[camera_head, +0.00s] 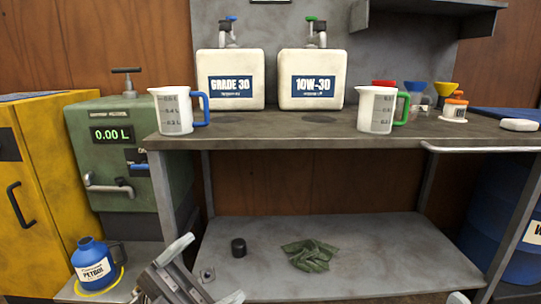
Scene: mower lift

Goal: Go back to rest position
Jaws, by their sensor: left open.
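My left gripper (208,271) shows at the bottom edge, left of centre, in front of the lower shelf. It is open, with its fingers apart, and I see nothing held in it. A small pale tip (458,298) at the bottom edge on the right may be part of my right gripper; the rest is out of the frame.
The workbench (330,132) bears two white jugs (230,80), two measuring cups (174,112) and several funnels (443,89). The lower shelf (390,255) holds a black cap (238,247) and a green cloth (310,255). A blue petrol bottle (92,262) stands left.

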